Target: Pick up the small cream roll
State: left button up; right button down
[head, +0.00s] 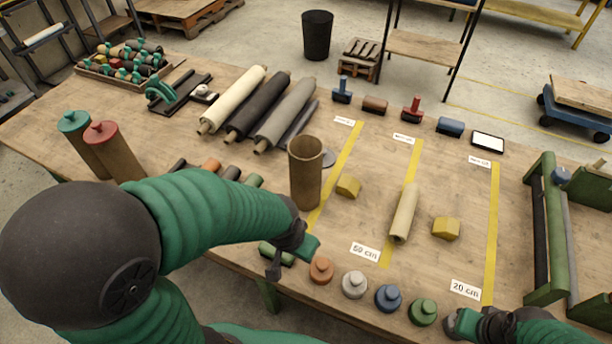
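The small cream roll (404,213) lies on the wooden table (340,240), right of the middle. It lies lengthwise, close to the middle yellow line, with its near end touching or almost touching that line. My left gripper (290,258) is over the table's front edge, left of the roll and apart from it. Its fingers look spread, with a green object partly hidden behind them. My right gripper (463,323) is at the front edge at lower right, nearer than the roll and apart from it. Its fingertips are too small and overlapped to tell their opening.
A larger cream roll (233,98) lies beside dark and grey rolls. Yellow blocks (348,186) (446,228) flank the small roll. A brown open tube (305,173) stands to its left. Several knobbed weights (354,284) line the front edge. A green frame (545,235) stands at right.

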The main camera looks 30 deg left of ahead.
aim_at(400, 228)
jog(key=i+j+z, duration=0.1)
jog(key=i+j, duration=0.25)
jog(key=z, duration=1.5)
